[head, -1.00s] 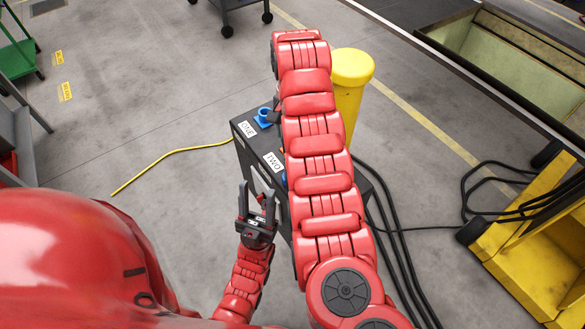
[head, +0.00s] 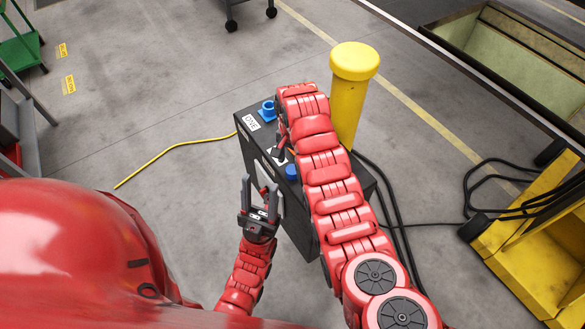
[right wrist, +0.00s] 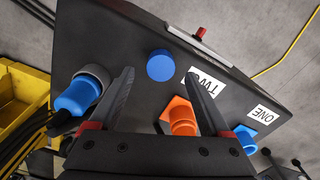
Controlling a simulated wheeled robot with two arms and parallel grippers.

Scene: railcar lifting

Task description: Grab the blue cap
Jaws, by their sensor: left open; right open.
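A round blue cap (right wrist: 160,65) sits on the dark box's top (right wrist: 115,45) beside the TWO label. It also shows in the head view (head: 291,172), left of my right arm. In the right wrist view my right gripper (right wrist: 159,74) is open, its two fingertips apart on either side of the cap in the picture. I cannot tell how far above the cap they are. In the head view my right arm mostly hides that gripper. My left gripper (head: 261,185) is open and empty at the box's near left side.
An orange connector (right wrist: 182,115) and a blue fitting (right wrist: 245,138) by the ONE label stand on the box. A blue plug (right wrist: 78,95) with black cables is at its other end. A yellow post (head: 350,95) stands behind the box. Floor to the left is mostly clear.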

